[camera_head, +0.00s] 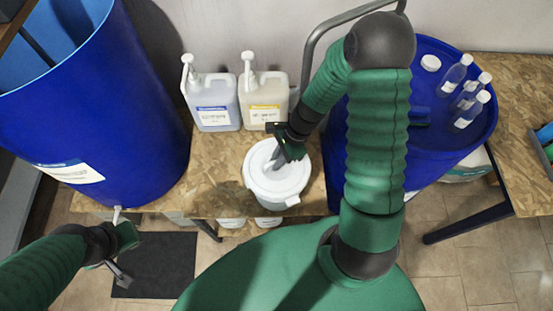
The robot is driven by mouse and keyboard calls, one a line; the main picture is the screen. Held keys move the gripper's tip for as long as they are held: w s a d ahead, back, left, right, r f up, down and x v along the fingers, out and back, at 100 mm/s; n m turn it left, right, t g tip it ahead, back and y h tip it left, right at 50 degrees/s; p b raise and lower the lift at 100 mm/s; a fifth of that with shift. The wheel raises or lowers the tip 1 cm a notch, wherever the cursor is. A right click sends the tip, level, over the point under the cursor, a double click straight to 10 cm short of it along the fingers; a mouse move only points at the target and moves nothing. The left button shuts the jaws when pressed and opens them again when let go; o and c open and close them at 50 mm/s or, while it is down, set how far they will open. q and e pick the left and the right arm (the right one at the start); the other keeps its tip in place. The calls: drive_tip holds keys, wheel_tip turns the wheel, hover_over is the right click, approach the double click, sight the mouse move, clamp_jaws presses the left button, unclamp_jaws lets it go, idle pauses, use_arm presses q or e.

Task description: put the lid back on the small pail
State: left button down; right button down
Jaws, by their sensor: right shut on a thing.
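The small white pail (279,202) stands near the front edge of the wooden bench, in the middle of the view. A white round lid (259,160) is at its top; I cannot tell whether it rests flat on the rim or sits slightly above it. My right gripper (275,162) reaches down over the pail and is shut on the lid, covering part of it. My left gripper (121,266) is low at the left, above the floor and away from the pail; its finger opening is unclear.
Two pump jugs, one with a blue label (213,116) and one with a yellow label (265,113), stand behind the pail. A large blue drum (110,110) is at left. Another blue drum (432,160) with several bottles on top is at right. A dark mat (155,262) lies on the floor.

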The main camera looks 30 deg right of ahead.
drive_tip(key=c, duration=0.9)
unclamp_jaws()
wheel_tip(320, 180, up, 7)
drive_tip(key=p, duration=0.7)
clamp_jaws()
